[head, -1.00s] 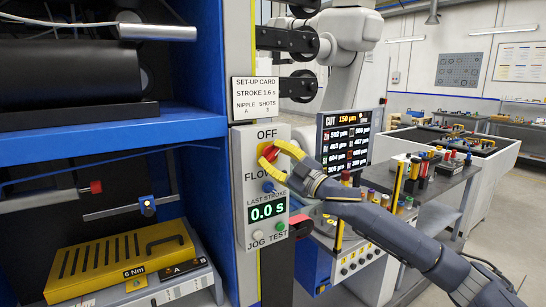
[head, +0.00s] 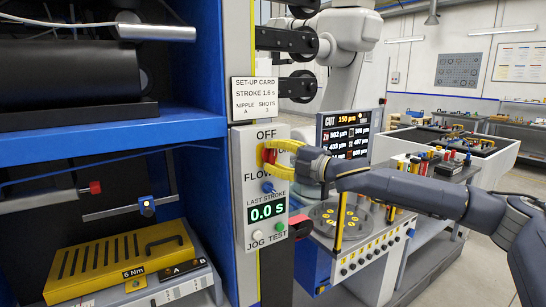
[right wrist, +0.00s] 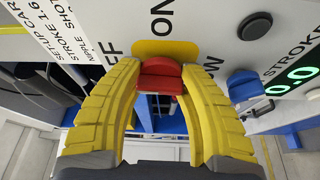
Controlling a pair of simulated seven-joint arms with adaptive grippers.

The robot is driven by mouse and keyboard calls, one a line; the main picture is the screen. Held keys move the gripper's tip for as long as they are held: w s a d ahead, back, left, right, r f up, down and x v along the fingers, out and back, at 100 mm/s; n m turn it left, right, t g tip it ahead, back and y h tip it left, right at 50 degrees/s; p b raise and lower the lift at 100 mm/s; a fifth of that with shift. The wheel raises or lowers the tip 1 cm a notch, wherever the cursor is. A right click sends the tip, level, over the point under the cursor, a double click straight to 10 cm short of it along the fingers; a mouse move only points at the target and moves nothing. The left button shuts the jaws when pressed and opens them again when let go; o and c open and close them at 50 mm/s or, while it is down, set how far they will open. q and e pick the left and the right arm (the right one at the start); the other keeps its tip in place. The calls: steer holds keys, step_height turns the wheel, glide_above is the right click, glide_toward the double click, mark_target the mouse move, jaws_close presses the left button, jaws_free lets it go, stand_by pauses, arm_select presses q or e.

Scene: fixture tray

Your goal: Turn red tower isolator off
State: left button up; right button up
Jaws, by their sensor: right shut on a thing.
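The red isolator handle (head: 269,156) sits on a yellow plate near the top of the light grey control panel (head: 240,195), below the OFF label. My right gripper (head: 271,155) reaches in from the right with yellow fingers, shut on the handle. In the right wrist view the red handle (right wrist: 160,76) is between the two yellow fingertips, in front of its yellow plate (right wrist: 150,49). ON and a partly covered OFF label show beside the plate. The fingers hide part of the handle in the head view, so its exact angle is unclear. My left gripper is out of view.
Just below the handle is a blue knob (head: 268,187), close to the lower finger. Under it are a 0.0 s display (head: 266,212) and a green button (head: 280,226). A monitor (head: 346,135) and a workbench stand behind my right arm.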

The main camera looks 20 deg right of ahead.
steer(key=shift+s+a+n, duration=0.1)
steer(key=shift+a+n, duration=0.15)
steer(key=shift+n, duration=0.35)
steer(key=o, duration=1.3)
steer(key=shift+d, duration=0.1)
steer(key=shift+d, duration=0.1)
steer(key=v, duration=1.1)
steer(key=shift+s+r, duration=0.25)
steer(key=shift+s, duration=0.15)
steer(key=shift+d, duration=0.2)
